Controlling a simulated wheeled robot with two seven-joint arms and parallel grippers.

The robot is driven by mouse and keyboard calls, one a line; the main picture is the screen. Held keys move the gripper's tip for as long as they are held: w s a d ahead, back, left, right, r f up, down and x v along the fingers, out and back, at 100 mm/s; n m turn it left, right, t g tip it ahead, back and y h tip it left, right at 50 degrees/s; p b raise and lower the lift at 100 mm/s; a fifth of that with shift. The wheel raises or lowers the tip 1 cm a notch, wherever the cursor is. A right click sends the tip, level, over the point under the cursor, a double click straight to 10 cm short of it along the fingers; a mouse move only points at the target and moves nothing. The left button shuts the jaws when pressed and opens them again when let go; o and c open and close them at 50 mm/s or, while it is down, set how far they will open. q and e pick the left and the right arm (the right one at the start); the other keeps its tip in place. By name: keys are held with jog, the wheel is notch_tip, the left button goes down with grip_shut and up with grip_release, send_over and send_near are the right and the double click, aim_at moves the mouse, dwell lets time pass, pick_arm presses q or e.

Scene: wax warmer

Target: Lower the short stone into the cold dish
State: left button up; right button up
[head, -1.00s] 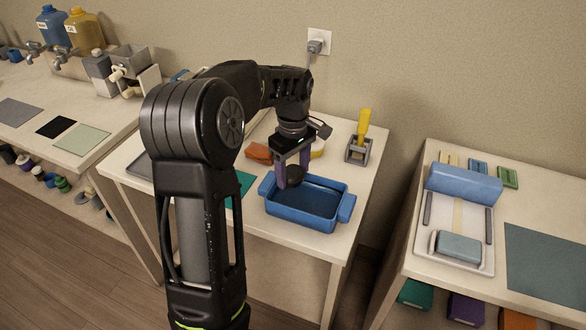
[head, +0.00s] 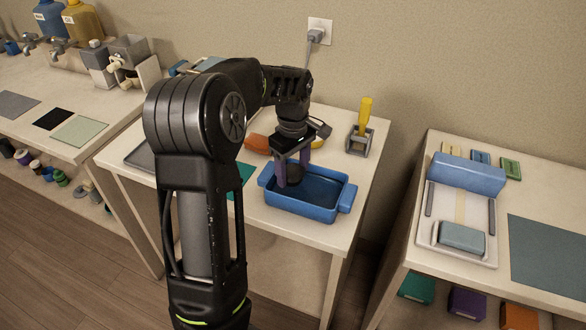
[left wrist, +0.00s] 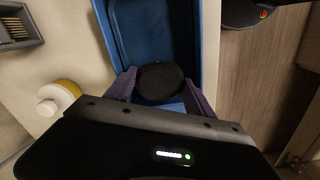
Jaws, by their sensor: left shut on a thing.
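The cold dish is a blue rectangular dish (head: 325,207) with side handles, on the middle table in the head view. It also shows in the left wrist view (left wrist: 125,30). My left gripper (head: 294,173) points down inside the left part of the dish. It is shut on a dark round stone (left wrist: 161,80), seen between its two purple fingers in the left wrist view. In the head view the stone (head: 296,174) is partly hidden by a finger. I cannot tell whether the stone touches the dish floor. My right gripper is not in view.
A yellow-handled tool in a grey holder (head: 361,135) stands behind the dish. An orange object (head: 256,143) lies behind it to the left. A teal mat (head: 243,180) is left of the dish, partly behind my arm.

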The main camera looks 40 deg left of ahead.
aim_at(293, 191)
pick_arm(q)
jog(key=shift+f+b, duration=1.65)
jog(key=shift+f, duration=0.85)
dwell(1.3)
jog(key=o, duration=1.7)
jog(key=shift+c, duration=0.2)
jog(key=shift+r, duration=0.15)
notch_tip(293, 191, up, 8)
jog(key=shift+f+b, duration=0.2)
jog(key=shift+b, duration=0.2)
